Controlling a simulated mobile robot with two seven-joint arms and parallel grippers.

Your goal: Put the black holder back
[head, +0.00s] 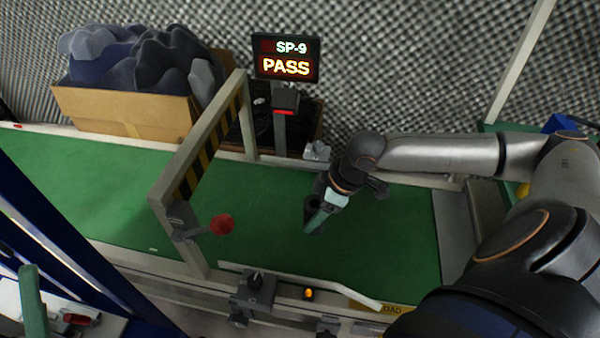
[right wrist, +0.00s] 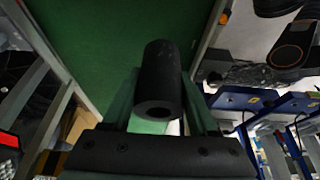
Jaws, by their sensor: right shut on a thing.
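The black holder (right wrist: 160,85) is a dark hollow cylinder between the two fingers in the right wrist view, with its round opening facing the camera. In the head view the holder (head: 312,208) shows as a small dark shape at the fingertips, partly hidden by them. My right gripper (head: 320,214) is shut on it, over the green conveyor belt (head: 385,240), right of the striped gate. I cannot tell whether the holder touches the belt. My left gripper is not in view.
A gate with yellow-black stripes (head: 208,140) spans the belt, with a red knob (head: 222,225) on its near post. A sign reading SP-9 PASS (head: 286,58) stands behind. A box of dark foam (head: 130,112) is at back left. The belt right of the gate is clear.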

